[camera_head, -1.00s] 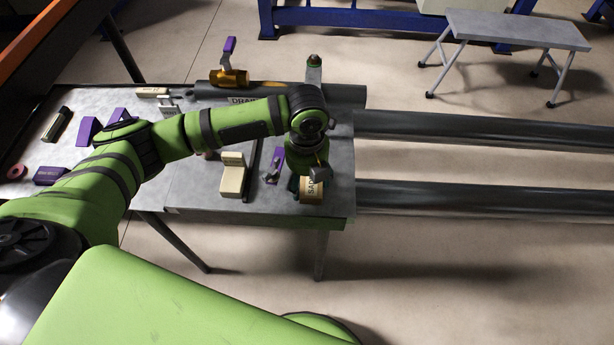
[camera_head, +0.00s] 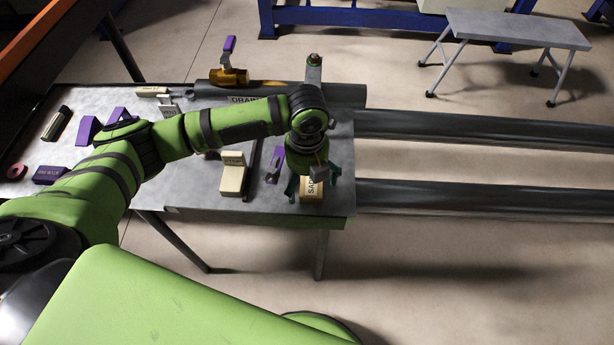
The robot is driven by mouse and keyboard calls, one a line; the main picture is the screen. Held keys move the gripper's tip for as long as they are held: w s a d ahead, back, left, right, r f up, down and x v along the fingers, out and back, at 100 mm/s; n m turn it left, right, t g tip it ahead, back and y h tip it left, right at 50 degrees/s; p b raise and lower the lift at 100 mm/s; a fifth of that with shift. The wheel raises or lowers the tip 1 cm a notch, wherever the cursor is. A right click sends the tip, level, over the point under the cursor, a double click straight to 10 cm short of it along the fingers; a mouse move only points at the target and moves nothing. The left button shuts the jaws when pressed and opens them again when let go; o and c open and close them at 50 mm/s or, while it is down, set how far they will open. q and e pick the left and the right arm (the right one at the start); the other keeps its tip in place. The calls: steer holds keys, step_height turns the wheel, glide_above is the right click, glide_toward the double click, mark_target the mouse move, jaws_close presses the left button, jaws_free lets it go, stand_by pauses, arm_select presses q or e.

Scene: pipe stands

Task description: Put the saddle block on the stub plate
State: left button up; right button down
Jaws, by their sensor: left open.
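The saddle block (camera_head: 311,190) is a small tan block with dark lettering, partly hidden, near the front right corner of the grey table. My left gripper (camera_head: 313,182) points down over it, open, with one dark green finger on each side of the block. Whether the fingers touch it I cannot tell. A cream piece with a low flat part and a raised, labelled back (camera_head: 232,175) stands to the left; it may be the stub plate, but its label is too small to read surely. My right gripper is out of view.
A purple-ended tool (camera_head: 275,165) lies between the cream piece and my gripper. A dark pipe (camera_head: 345,95) runs along the table's back, with a brass valve (camera_head: 229,77) on it. Purple blocks (camera_head: 88,130) stand at left. Long pipes (camera_head: 480,130) extend right of the table.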

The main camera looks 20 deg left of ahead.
mark_target(307, 180)
arm_select(q)
steer(key=shift+r, duration=3.8)
